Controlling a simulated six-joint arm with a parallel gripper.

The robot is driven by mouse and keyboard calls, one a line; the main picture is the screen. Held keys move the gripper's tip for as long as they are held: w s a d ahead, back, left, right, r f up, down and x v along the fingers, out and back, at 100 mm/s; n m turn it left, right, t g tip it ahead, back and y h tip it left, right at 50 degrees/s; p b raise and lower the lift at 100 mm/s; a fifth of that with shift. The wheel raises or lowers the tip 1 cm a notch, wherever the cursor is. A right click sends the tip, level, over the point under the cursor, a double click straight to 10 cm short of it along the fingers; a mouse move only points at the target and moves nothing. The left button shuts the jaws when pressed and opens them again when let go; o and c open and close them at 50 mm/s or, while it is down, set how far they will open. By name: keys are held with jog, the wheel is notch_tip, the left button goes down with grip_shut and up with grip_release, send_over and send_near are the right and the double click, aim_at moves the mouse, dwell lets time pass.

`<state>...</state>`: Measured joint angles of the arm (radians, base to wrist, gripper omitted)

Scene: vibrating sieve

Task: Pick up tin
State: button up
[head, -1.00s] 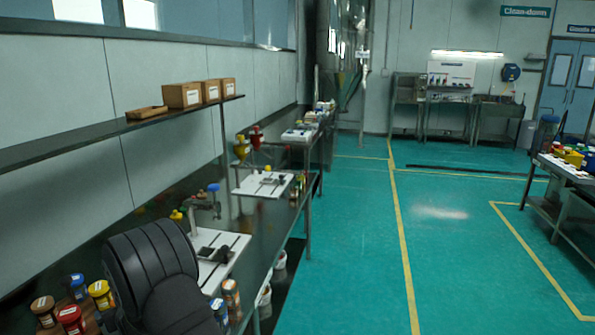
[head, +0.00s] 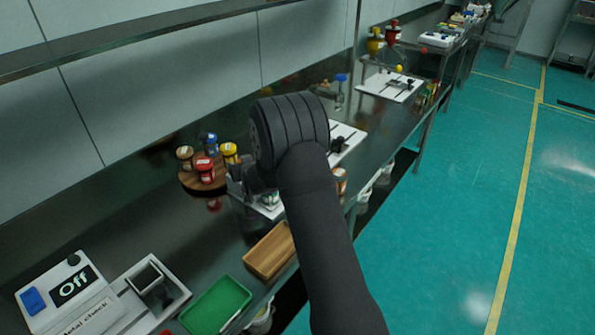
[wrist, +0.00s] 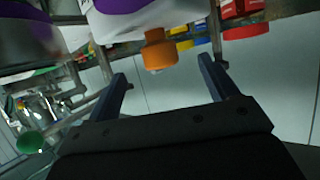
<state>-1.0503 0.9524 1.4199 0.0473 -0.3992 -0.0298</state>
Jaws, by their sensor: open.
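Several small tins stand on a round wooden board on the dark bench in the head view: a brown-topped tin (head: 185,156), a red tin (head: 205,169), a yellow tin (head: 229,153) and a blue tin (head: 209,141). Another brown-topped tin (head: 340,177) shows just right of my arm. Which tin is meant cannot be told. My gripper (wrist: 162,68) is open in the wrist view, with no object held between its fingers. An orange cap-like part shows beyond the fingers. In the head view my arm hides much of the gripper, which is right of the board.
A metal checker (head: 65,295) reading "Off", a green tray (head: 216,308) and a wooden tray (head: 269,251) sit along the near bench. A shelf (head: 150,30) runs above. White stations stand farther along the bench. The green floor at right is clear.

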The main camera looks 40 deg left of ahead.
jog(key=shift+w+d+r+m+h, duration=0.2)
jog(key=shift+w+r+m+h, duration=0.15)
jog(key=shift+w+r, duration=0.7)
jog(key=shift+w+d+r+g+h, duration=0.2)
jog(key=shift+w+d+g+h, duration=0.25)
jog(key=shift+h, duration=0.3)
jog(key=s+d+r+n+g+h, duration=0.3)
jog(key=d+r+n+g+h, duration=0.35)
jog(key=d, duration=0.45)
jog(key=shift+m+t+h, duration=0.3)
jog(key=shift+m+h, duration=0.35)
jog(key=shift+m, duration=0.25)
jog(key=f, duration=0.3)
jog(key=a+f, duration=0.1)
jog(key=f, duration=0.7)
jog(key=shift+w+a+f, duration=0.15)
jog(key=shift+w+a, duration=0.25)
jog(key=shift+w+a+f, duration=0.1)
jog(key=shift+a+f, duration=0.1)
jog(key=shift+f, duration=0.7)
jog(key=shift+w+a+f, duration=0.15)
jog(key=shift+f, duration=0.8)
jog(key=shift+w+a+f, duration=0.1)
jog(key=shift+a+f, duration=0.1)
jog(key=shift+f, duration=0.7)
jog(key=c, duration=1.2)
